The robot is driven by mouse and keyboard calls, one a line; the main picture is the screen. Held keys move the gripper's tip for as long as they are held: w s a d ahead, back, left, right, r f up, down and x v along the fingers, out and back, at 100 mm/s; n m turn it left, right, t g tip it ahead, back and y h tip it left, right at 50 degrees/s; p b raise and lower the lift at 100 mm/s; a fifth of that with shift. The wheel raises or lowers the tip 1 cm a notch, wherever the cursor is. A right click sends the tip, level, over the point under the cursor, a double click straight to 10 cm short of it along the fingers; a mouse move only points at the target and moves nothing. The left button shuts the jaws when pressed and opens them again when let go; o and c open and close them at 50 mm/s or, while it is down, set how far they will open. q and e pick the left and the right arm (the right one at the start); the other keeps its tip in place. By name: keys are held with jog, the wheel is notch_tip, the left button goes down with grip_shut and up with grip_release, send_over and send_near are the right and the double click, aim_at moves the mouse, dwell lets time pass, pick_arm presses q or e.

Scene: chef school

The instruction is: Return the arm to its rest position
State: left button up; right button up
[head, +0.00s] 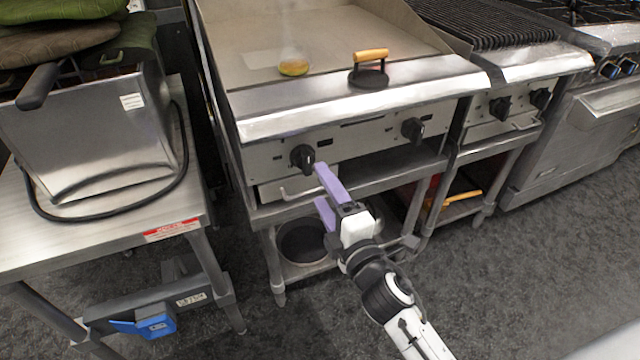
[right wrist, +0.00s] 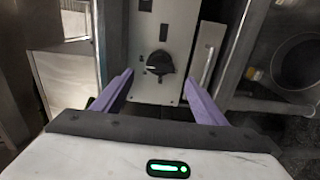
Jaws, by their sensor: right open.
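My right gripper (head: 324,190) reaches in from the lower right of the head view, in front of the griddle (head: 350,100). Its two purple fingers are apart with nothing between them. In the right wrist view the open fingers (right wrist: 160,98) frame a black control knob (right wrist: 159,62) on the griddle's front panel; the same knob (head: 303,157) lies just beyond the fingertips in the head view. I cannot tell whether a finger touches it. My left gripper is not in view.
A steel table (head: 100,238) bearing a steel appliance (head: 95,135) is at left. A dark pan (head: 301,242) sits on the shelf below. Grey floor is clear in front.

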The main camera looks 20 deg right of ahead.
dwell(0.4)
pick_arm(q)
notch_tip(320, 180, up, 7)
jog(key=p, duration=1)
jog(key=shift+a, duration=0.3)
pick_arm(e)
jog(key=s+a+f+m+g+y, duration=0.1)
jog(key=s+f+m+g, duration=0.3)
jog(key=s, duration=0.8)
jog(key=s+a+f+m+g+y, duration=0.1)
jog(key=s+a+f+m+g, duration=0.1)
jog(key=s+f+m+g, duration=0.3)
jog(key=s+f+m, duration=0.4)
jog(key=s+m, duration=0.3)
jog(key=shift+s+a+f, duration=0.1)
